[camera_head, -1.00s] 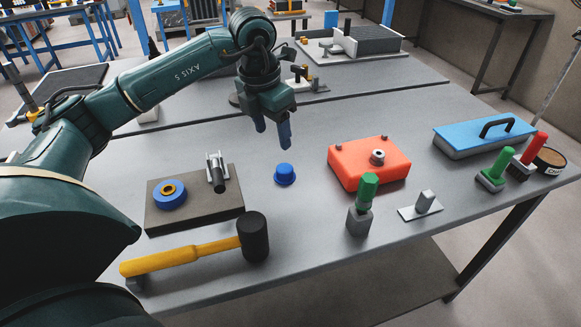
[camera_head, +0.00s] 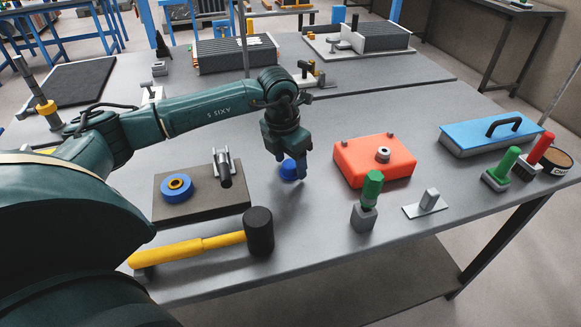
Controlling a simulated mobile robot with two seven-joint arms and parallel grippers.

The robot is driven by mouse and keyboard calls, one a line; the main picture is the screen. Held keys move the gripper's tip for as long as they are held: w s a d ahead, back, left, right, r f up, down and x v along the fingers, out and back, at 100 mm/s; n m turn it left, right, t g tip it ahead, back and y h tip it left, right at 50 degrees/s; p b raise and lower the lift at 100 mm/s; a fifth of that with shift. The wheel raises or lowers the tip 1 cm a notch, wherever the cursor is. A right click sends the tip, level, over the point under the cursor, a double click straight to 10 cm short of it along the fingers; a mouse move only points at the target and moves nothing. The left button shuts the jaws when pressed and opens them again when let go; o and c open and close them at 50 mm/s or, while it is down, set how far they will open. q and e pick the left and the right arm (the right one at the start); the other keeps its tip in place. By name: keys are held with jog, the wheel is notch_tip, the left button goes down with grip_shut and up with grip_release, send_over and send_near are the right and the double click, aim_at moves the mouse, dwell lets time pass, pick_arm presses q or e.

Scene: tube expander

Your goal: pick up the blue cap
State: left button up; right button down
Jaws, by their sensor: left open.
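The blue cap (camera_head: 288,171) stands on the grey table, right of the brown block and left of the orange box. My left gripper (camera_head: 289,170) has come down over it, pointing downward. One finger shows in front of the cap on its right side and hides part of it. The other finger is hard to make out. The jaws are open, and I cannot tell whether they touch the cap. My right gripper is not in view.
A brown block (camera_head: 203,211) with a blue ring (camera_head: 177,190) and a metal fitting lies left. A yellow-handled mallet (camera_head: 201,244) lies in front. An orange box (camera_head: 352,170) and a green-handled tool (camera_head: 372,187) stand right. The table between cap and front edge is clear.

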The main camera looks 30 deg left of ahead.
pick_arm(q)
jog(key=c, duration=1.1)
jog(key=shift+o, duration=0.2)
jog(key=shift+r, duration=0.15)
